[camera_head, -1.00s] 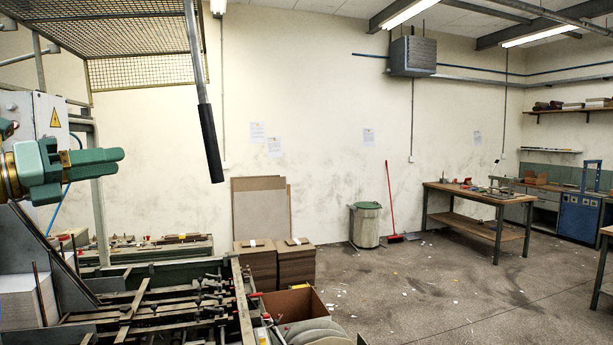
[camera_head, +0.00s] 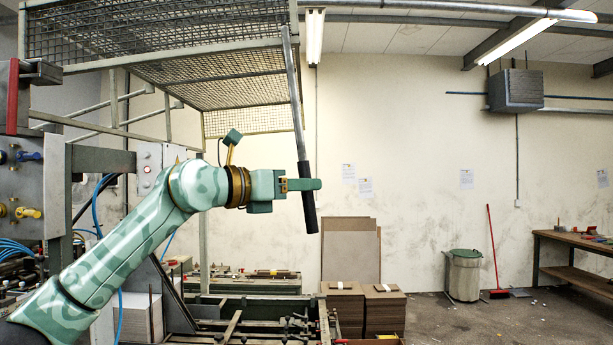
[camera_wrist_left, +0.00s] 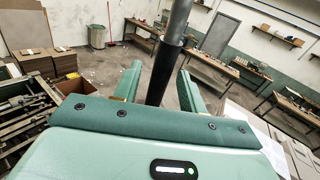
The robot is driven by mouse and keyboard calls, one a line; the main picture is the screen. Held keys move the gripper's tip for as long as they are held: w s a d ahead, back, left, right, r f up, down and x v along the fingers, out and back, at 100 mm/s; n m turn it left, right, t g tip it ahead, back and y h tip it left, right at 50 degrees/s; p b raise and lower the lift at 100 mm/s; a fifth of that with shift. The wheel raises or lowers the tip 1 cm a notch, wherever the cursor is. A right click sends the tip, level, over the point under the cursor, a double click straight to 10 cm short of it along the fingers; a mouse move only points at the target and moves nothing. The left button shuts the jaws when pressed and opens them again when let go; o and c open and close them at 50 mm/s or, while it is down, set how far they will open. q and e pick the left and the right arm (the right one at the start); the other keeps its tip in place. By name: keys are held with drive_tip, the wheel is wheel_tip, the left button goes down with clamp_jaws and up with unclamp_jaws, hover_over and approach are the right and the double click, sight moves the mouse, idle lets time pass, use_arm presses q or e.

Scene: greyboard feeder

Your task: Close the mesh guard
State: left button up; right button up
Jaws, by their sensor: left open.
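The mesh guard (camera_head: 215,92) is raised overhead at upper left in the head view, a wire mesh in a pale metal frame. Its grey bar (camera_head: 293,90) hangs down from the frame and ends in a black grip (camera_head: 309,215). My left gripper (camera_head: 304,184) is at the upper part of this grip. In the left wrist view the black grip (camera_wrist_left: 164,72) stands between the two spread fingers of my left gripper (camera_wrist_left: 159,80), with space visible on both sides. The fingers are open. My right gripper is not in view.
The feeder machine (camera_head: 240,327) with its rods lies below my left arm. A control panel (camera_head: 22,190) with hoses stands at far left. Board stacks (camera_head: 384,312), a bin (camera_head: 464,275) and a workbench (camera_head: 575,250) stand further back. Open floor shows at right.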

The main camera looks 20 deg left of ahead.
use_arm(q)
drive_tip(key=shift+x, duration=0.9)
